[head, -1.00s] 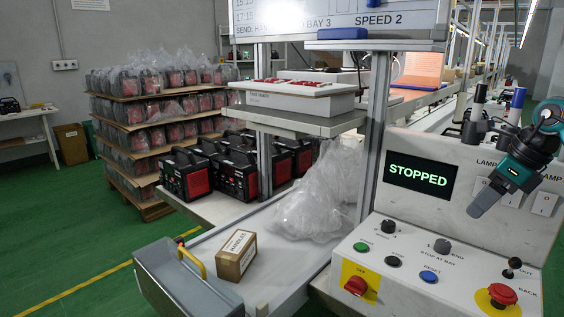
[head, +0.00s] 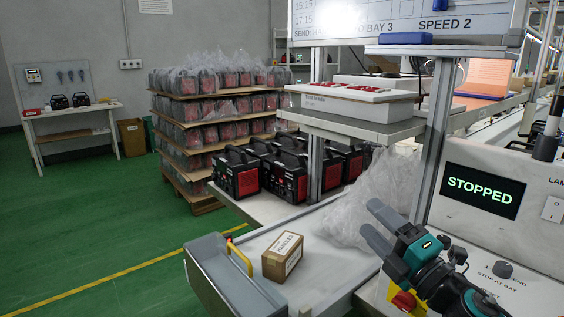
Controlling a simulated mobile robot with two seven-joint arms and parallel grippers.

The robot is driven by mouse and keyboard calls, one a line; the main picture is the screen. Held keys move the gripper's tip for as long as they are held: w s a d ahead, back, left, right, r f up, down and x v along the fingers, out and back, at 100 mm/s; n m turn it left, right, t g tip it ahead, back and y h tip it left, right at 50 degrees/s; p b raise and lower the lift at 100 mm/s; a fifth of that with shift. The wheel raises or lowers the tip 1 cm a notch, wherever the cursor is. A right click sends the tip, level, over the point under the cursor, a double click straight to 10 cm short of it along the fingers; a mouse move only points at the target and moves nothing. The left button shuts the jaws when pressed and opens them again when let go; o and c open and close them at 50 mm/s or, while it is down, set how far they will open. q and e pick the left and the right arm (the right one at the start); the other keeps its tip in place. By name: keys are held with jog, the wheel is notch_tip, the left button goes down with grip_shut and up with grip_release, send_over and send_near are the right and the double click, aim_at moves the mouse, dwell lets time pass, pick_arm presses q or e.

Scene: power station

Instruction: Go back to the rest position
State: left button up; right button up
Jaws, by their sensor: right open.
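My right gripper (head: 378,228) is at the lower right of the head view, with its two grey fingers apart and nothing between them. It points up and to the left, in front of the control panel and close to the clear plastic bags in the picture. My right arm comes in from the bottom right and hides part of the panel's buttons. My left gripper is not in the view.
A control panel (head: 473,161) reading STOPPED stands at the right. A cardboard box (head: 283,256) sits on the pale bench beside a grey bin (head: 228,279). Black-and-red units (head: 238,180) stand behind. Green floor (head: 95,225) is clear at the left.

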jog(key=s+d+f+m+g+h, duration=0.2)
jog(key=s+d+f+m+h, duration=0.15)
jog(key=f+m+h, duration=0.45)
jog(key=s+d+f+m+g+h, duration=0.25)
jog(key=s+f+m, duration=0.3)
jog(key=m, duration=0.35)
jog(key=s+a+f+m+g, duration=0.1)
jog(key=s+f+m+g, duration=0.2)
jog(key=s+f+g, duration=0.5)
jog(key=s+a+f+m+g, duration=0.1)
jog(key=s+f+m+g, duration=0.2)
jog(key=s, duration=0.9)
jog(key=w+a+f+t+y+p, duration=0.2)
jog(key=w+a+f+t+p, duration=0.1)
jog(key=w+f+t, duration=0.3)
jog(key=shift+w+t, duration=0.3)
jog(key=shift+t, duration=0.75)
